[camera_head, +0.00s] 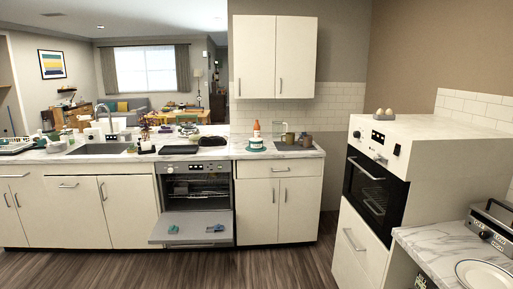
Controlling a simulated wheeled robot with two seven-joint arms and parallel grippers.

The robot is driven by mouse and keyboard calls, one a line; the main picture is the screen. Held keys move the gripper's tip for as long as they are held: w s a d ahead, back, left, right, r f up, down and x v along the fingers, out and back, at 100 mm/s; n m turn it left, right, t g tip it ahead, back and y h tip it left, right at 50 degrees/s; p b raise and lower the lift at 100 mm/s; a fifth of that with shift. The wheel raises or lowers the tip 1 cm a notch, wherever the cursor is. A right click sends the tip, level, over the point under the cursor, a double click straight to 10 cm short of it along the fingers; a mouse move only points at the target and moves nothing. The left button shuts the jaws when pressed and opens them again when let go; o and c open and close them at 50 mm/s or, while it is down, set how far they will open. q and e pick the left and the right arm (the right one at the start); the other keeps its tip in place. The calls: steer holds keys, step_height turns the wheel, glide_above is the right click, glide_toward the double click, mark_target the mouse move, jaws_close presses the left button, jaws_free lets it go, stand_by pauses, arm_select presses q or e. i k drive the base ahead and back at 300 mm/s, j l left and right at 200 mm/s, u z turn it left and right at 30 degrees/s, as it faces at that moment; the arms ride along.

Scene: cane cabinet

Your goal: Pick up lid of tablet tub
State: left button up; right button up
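I cannot clearly make out a tablet tub or its lid at this size. A small teal-and-white round container (256,143) stands on the counter right of the hob, but I cannot tell whether it is the tub. Two small blue-green items, one at the left (173,229) and one at the right (215,228), lie on the lowered oven door (190,238); I cannot tell what they are. Neither of my grippers is in view.
The marble counter (225,152) carries a sink (100,149), a dark pan (179,149), an orange-and-white bottle (256,129) and several cups. The open oven door juts low over the wood floor (270,268). A tall oven cabinet (410,150) stands at right. The floor ahead is clear.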

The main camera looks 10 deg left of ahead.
mark_target(255, 139)
steer(key=i+u, duration=0.25)
steer(key=i, duration=3.1)
